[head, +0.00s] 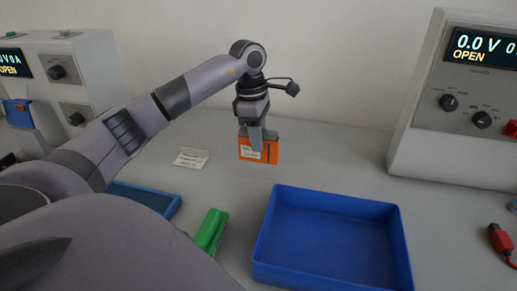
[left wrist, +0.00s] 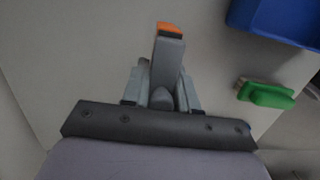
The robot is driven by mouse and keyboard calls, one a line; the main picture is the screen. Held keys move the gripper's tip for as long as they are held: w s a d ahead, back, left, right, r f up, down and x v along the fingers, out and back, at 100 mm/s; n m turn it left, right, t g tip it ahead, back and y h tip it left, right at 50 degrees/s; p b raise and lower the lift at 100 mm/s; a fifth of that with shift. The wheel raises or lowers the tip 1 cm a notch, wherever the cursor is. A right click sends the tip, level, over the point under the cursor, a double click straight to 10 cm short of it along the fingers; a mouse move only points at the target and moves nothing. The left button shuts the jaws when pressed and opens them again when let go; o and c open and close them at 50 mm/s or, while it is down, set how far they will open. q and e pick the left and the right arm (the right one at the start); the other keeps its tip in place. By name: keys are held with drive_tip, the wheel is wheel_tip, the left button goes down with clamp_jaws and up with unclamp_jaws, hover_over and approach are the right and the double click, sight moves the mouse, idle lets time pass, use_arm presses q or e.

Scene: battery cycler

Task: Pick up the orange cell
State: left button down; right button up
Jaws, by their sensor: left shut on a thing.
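The orange cell (head: 262,151) stands upright near the back of the table in the head view, with a white label on its face. My left gripper (head: 256,141) is over it from above and shut on it, one finger covering part of its front. In the left wrist view the cell's orange edge (left wrist: 168,28) shows beyond the finger of my left gripper (left wrist: 166,60). I cannot tell whether the cell touches the table. My right gripper is not in view.
A blue tray (head: 333,198) stands open and empty at front centre. A green-handled brush (head: 211,230) lies left of it. A white card (head: 191,157) is left of the cell. Cyclers stand at left (head: 95,70) and right (head: 455,140). A red connector (head: 499,238) lies at right.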

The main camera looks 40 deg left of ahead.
use_arm(q)
wheel_tip(320, 180, up, 8)
drive_tip(key=shift+r, duration=0.1)
wheel_tip(320, 180, up, 8)
drive_tip(key=p, duration=0.2)
drive_tip(key=shift+f+p, duration=0.25)
drive_tip(key=shift+p, duration=0.15)
